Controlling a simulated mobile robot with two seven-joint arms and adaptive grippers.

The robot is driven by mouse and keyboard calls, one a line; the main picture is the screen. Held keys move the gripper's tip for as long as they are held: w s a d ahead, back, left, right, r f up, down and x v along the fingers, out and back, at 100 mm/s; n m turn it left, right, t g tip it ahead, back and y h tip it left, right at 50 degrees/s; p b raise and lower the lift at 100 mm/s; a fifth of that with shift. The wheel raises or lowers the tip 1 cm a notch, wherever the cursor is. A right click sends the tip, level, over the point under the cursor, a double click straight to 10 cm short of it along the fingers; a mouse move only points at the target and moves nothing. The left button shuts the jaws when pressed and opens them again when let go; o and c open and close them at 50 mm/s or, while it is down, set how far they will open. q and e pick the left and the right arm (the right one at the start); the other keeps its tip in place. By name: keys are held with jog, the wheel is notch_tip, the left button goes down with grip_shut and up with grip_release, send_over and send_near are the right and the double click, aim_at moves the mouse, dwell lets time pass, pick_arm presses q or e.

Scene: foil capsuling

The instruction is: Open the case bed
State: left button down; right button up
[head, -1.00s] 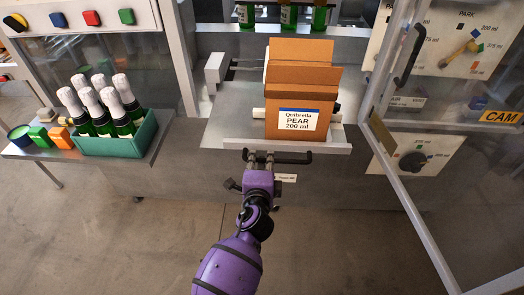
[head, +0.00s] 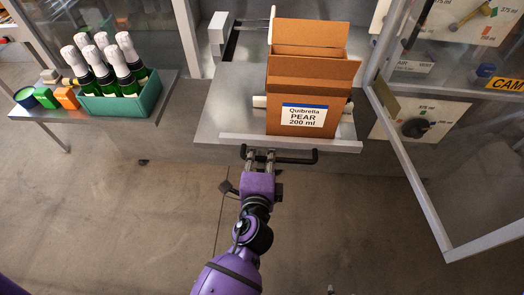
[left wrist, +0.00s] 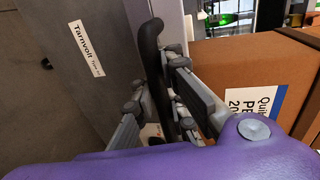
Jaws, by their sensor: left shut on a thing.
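The case bed (head: 232,112) is a flat grey slide that stands out from the machine front. A dark bar handle (head: 302,159) runs along its front edge; it also shows in the left wrist view (left wrist: 149,45). My left gripper (head: 258,156) is shut on this handle, with its fingers around the bar. An open brown carton (head: 281,112) labelled "Quibrella PEAR 200 ml" stands upright on the bed, flaps raised. My right gripper is not in view.
A shelf at left holds a green crate (head: 122,104) of several foil-topped bottles, with small coloured blocks beside it. A framed clear door (head: 418,190) stands open at right, near the bed. The floor in front is clear.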

pick_arm(q)
jog(key=shift+w+r, duration=0.1)
jog(key=shift+r, duration=0.15)
jog(key=c, duration=1.8)
grip_release()
jog(key=shift+o, duration=0.2)
